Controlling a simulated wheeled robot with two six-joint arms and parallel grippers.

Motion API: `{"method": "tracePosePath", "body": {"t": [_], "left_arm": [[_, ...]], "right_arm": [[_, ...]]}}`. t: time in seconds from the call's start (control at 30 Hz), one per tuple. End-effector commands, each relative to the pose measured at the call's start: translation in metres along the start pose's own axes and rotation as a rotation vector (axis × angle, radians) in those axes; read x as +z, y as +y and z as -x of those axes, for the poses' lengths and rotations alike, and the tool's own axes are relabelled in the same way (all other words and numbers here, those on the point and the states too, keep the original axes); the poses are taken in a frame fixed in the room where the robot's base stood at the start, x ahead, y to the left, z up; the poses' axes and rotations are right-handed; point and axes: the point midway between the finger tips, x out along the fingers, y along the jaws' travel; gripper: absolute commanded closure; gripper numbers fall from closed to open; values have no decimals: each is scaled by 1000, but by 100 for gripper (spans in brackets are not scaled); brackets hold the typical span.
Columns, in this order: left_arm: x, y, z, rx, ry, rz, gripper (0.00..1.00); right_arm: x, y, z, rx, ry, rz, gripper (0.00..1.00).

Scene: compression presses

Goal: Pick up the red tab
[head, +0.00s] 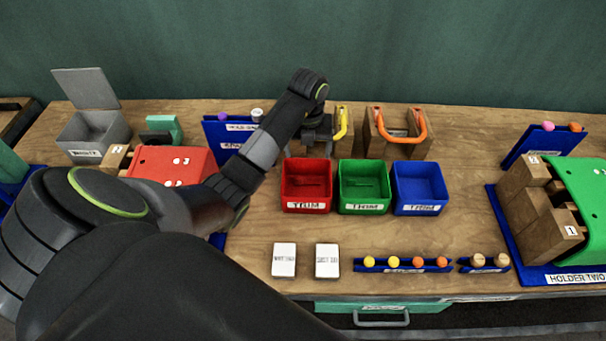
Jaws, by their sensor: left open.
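I cannot single out a separate red tab in the head view. The red things that show are a red bin (306,186) and a red-topped press (165,162), partly covered by my left arm. My left gripper (317,140) is open behind the red bin, pointing down. It is next to a wooden block with a yellow handle (342,123). The arm and wrist hide what lies between and beneath the fingers. My right gripper is not in view.
A green bin (364,186) and a blue bin (419,188) stand beside the red one. Behind is a wooden block with an orange handle (402,134). Two white cards (327,261) and a peg rack (402,265) lie in front. A green press (582,205) stands right.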

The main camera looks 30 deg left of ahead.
Motion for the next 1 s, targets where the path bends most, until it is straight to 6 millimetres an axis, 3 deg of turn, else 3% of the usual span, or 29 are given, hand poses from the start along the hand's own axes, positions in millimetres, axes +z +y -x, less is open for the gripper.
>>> {"method": "tracePosePath", "body": {"t": [0.03,0.27,0.6,0.77,1.0], "left_arm": [[0,0,-12,0,0,0,18],[0,0,-38,0,0,0,18],[0,0,-72,0,-1,0,18],[0,0,-78,1,1,0,18],[0,2,-108,1,4,0,18]], "right_arm": [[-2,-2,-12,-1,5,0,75],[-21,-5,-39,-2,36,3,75],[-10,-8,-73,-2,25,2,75],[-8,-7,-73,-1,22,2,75],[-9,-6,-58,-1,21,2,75]]}}
